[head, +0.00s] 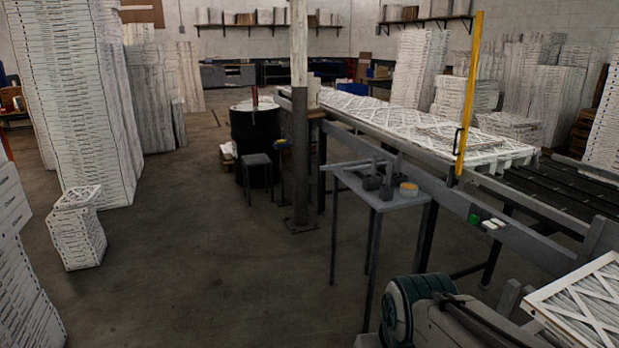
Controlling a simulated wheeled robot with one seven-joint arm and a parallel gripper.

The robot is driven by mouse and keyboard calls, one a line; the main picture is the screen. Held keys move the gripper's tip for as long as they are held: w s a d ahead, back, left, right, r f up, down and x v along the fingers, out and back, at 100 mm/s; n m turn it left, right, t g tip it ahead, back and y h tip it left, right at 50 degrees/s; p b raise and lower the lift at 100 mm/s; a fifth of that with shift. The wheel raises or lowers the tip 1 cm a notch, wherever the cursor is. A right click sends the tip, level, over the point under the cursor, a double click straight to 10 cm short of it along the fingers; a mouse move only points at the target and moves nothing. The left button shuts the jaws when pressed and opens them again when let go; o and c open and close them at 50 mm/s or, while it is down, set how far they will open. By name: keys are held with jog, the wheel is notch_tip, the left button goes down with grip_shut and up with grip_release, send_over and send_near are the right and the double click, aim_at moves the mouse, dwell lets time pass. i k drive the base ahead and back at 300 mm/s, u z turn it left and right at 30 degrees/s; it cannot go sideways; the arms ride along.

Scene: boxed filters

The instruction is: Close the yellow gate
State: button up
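The yellow gate (469,95) is a long narrow bar standing nearly upright at the near side of the conveyor line. It rises from the side rail and tilts slightly to the right at its top. A black handle (457,140) is fixed on its left side, a little below the middle. Its lower end meets a grey bracket at the rail. My gripper is not in view, so its state and its distance from the gate do not show.
A grey side table (403,203) with dark fittings stands before the conveyor. White boxed filters (390,115) lie along the conveyor, and black rollers (560,187) show to the right. A dark post (300,150) and drum (254,143) stand further left. The floor (190,255) is clear at centre left.

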aim_at(478, 32)
jog(key=z, duration=0.05)
jog(key=i, duration=1.65)
jog(key=z, duration=1.3)
jog(key=i, duration=1.3)
jog(key=z, duration=0.85)
